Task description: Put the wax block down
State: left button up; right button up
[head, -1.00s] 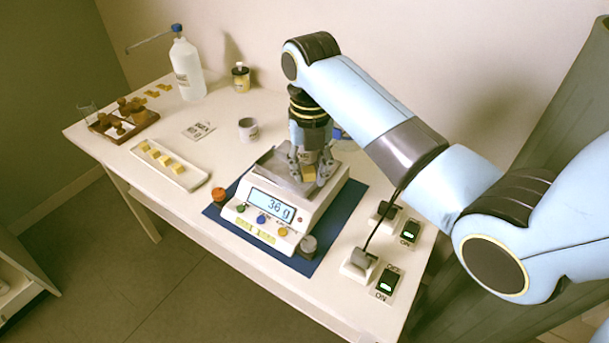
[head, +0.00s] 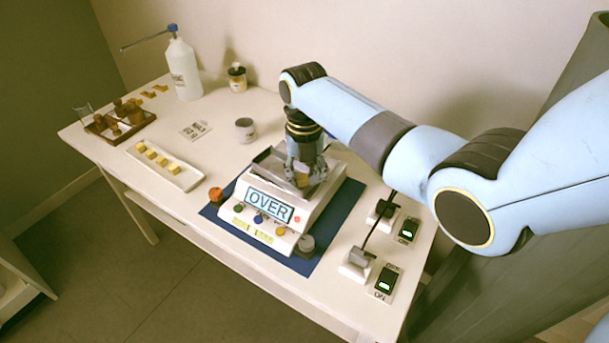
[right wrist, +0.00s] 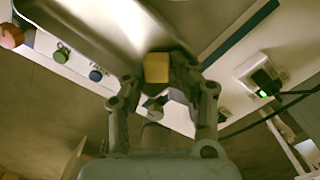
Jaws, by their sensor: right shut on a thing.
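The wax block (right wrist: 157,68) is a small yellow cube; in the right wrist view it sits between the fingertips of my right gripper (right wrist: 157,85). In the head view the block (head: 303,181) is partly hidden by the fingers. My right gripper (head: 304,176) points down over the metal pan of the white scale (head: 266,222), shut on the block, at or very near the pan surface. The scale display reads OVER. The pan (right wrist: 100,30) also shows in the right wrist view. My left gripper is not in view.
The scale stands on a blue mat (head: 320,252). A white tray (head: 186,183) with several yellow blocks lies left. A small cup (head: 246,130), a bottle (head: 184,70) and a wooden rack (head: 100,127) stand farther back. Two switches (head: 408,230) with plugs and a cable are at right.

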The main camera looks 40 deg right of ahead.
aim_at(305, 179)
jog(key=o, duration=0.7)
jog(key=shift+s+a+f, duration=0.15)
jog(key=shift+s+f, duration=0.15)
jog(key=shift+f, duration=0.05)
jog(key=shift+w+r, duration=0.1)
jog(key=shift+r, duration=0.5)
notch_tip(305, 179, up, 12)
jog(key=shift+w+f, duration=0.1)
jog(key=shift+f, duration=0.05)
jog(key=shift+f, duration=0.1)
